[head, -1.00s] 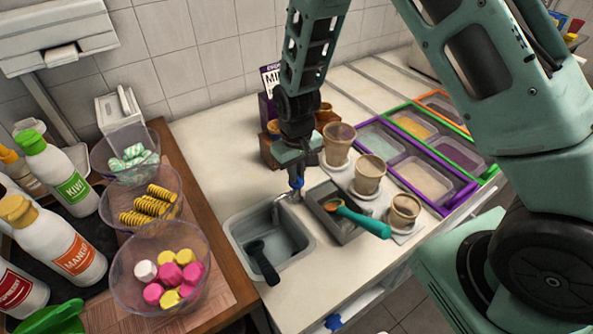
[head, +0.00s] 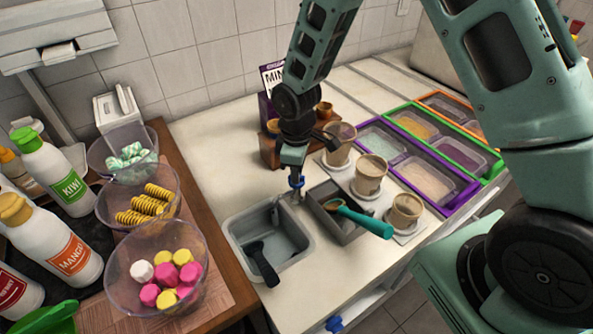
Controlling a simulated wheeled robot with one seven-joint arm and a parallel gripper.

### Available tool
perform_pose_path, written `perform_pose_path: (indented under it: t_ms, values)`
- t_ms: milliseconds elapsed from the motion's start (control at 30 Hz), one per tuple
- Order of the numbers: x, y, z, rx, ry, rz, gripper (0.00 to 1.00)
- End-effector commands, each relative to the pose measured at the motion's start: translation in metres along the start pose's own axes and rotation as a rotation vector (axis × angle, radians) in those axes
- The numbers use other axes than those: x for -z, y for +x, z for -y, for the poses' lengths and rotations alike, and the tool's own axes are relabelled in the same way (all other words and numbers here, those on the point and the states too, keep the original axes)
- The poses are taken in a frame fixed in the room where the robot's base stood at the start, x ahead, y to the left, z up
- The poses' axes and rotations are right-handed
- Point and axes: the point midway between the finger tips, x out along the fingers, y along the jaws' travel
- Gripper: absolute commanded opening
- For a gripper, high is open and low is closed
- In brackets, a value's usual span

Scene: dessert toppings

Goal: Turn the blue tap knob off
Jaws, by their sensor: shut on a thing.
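The grey sink basin (head: 233,230) lies just in front and to the left of the tap.
A black-handled scoop (head: 263,265) rests in the sink. A grey tray (head: 322,205) with a teal-handled scoop (head: 365,221) stands right of the tap. Brown cups (head: 371,175) stand behind it. Clear bowls of toppings (head: 120,272) and bottles (head: 68,245) stand at left.

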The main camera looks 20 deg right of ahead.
Motion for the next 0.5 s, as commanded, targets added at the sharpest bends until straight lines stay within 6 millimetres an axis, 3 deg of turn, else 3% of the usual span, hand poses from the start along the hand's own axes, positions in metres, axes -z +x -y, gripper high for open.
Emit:
perform_pose_path:
  t_ms: [500]
  values:
    - [0.0000, -0.0018, -0.0004, 0.000, -0.481, -0.001, 0.00]
